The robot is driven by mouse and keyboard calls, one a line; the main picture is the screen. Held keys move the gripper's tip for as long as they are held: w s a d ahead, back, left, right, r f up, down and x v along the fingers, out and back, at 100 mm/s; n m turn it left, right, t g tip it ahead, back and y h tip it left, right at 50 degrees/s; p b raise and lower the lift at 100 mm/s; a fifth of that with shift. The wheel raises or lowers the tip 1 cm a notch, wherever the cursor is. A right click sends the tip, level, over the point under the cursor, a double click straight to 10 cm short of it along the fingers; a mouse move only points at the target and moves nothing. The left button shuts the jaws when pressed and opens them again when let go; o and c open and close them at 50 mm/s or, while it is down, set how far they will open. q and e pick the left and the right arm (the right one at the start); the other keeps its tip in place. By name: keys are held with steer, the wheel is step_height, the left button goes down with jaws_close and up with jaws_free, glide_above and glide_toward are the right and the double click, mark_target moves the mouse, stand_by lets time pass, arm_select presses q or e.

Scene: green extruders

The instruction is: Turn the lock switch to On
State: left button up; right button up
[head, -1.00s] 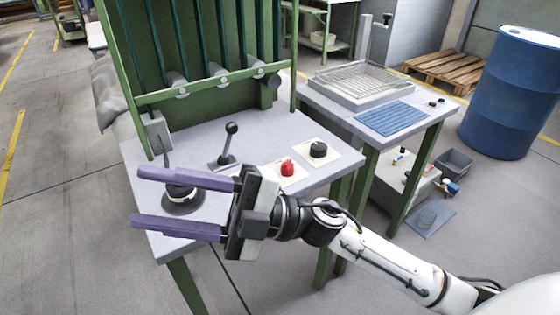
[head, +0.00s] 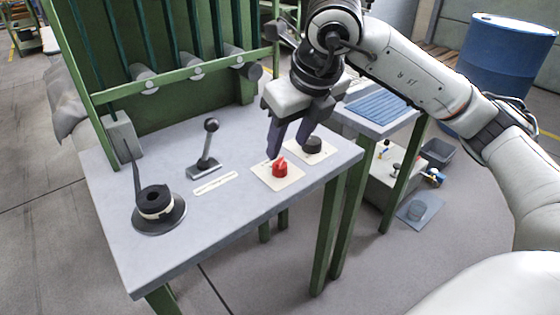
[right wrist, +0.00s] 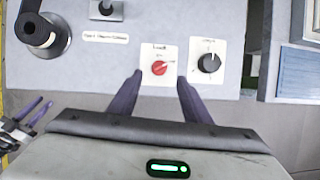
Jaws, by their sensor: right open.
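The lock switch (head: 280,168) is a red knob on a small pale plate near the front edge of the workbench. It also shows in the right wrist view (right wrist: 159,68), with small lettering around it that I cannot read surely. My right gripper (head: 286,148) is open and points down, its dark purple fingers just above and behind the red knob. In the right wrist view its fingertips (right wrist: 160,78) lie apart on either side below the knob, with nothing between them. My left gripper (right wrist: 46,101) shows small at the left of that view, its fingers apart and empty.
A black knob (head: 312,145) on its own plate is close to the right of the red one. A lever (head: 207,148) stands to the left, and a round black-and-white spool-like part (head: 156,204) farther left. The workbench (head: 235,215) is bare in front.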

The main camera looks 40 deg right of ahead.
mark_target(281, 161)
steer(key=b+x, duration=0.1)
steer(key=x, duration=0.5)
steer(key=shift+a+f, duration=0.1)
steer(key=shift+w+f, duration=0.25)
steer(key=shift+f, duration=0.3)
steer(key=c, duration=1)
